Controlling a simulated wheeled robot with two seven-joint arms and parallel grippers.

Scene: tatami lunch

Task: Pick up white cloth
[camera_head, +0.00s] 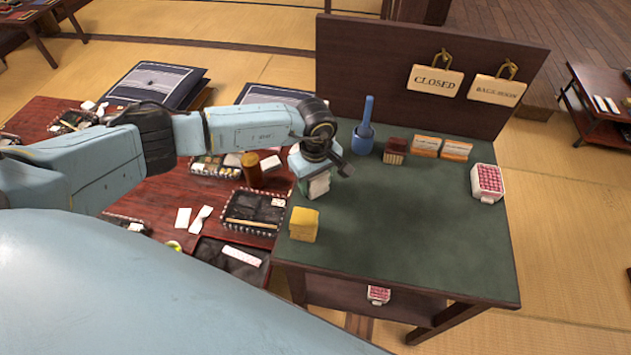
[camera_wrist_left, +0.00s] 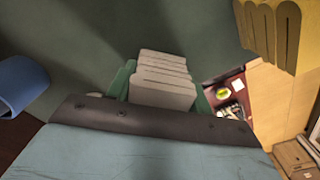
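The white cloth (camera_head: 319,186) is a small folded stack at the left edge of the green-topped table (camera_head: 400,245). In the left wrist view the white cloth (camera_wrist_left: 162,82) shows its folded layers just beyond the gripper's dark edge. My left gripper (camera_head: 310,181) points down at it from above. Green parts show on both sides of the cloth in the wrist view. I cannot tell whether these are fingers pressing on it or another cloth beside it. My right gripper is not in view.
A yellow cloth (camera_head: 304,225) stands close by, nearer the front. Behind are a blue cup with a handle (camera_head: 363,138), a dark red box (camera_head: 396,150) and packets (camera_head: 441,147). A white-and-red carton (camera_head: 487,182) is at the right. The table's middle is clear.

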